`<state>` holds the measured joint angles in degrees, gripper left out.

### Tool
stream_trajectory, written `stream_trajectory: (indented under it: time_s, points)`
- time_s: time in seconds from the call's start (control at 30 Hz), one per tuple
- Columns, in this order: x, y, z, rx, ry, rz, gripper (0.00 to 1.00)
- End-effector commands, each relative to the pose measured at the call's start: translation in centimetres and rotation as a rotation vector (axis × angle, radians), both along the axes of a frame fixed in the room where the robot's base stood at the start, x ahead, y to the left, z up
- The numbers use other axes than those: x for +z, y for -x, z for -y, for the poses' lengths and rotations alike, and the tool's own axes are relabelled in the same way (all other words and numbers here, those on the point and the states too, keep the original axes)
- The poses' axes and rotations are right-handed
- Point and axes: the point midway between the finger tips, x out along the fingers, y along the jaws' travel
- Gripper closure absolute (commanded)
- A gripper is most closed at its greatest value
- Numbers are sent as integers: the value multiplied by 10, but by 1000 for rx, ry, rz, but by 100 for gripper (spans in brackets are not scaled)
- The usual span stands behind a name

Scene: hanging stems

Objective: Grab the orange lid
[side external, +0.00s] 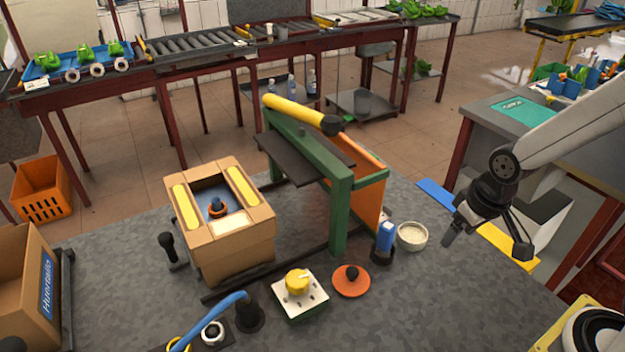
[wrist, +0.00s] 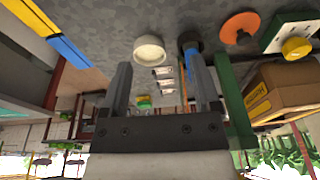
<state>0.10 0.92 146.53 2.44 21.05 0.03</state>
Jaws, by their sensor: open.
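The orange lid (side external: 351,281) is a flat round disc with a dark knob on top. It lies on the grey worktable, right of the white box with the yellow dial. In the wrist view the lid (wrist: 238,27) is near the top, right of centre. My gripper (side external: 487,245) is open and empty above the right part of the table, to the right of the lid and apart from it. In the wrist view its two fingers (wrist: 163,85) stand apart with nothing held between them.
A white bowl (side external: 412,237) and a blue item in a dark holder (side external: 383,243) stand between my gripper and the lid. The green frame (side external: 340,215) rises behind the lid. A white box with a yellow dial (side external: 299,291) is left of it. Bare table lies in front.

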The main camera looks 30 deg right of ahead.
Motion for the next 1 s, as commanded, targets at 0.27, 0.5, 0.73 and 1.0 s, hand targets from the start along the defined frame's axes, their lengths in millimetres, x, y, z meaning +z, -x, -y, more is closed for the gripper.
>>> stream_trajectory:
  time_s: [0.27,0.5,0.73,1.0]
  points:
    - [-23,21,-15,-206,-130,-176,20]
    - [-42,41,-43,-465,-303,-384,20]
    - [-51,49,-74,-716,-482,-564,20]
    - [-57,40,-106,-1011,-707,-739,20]
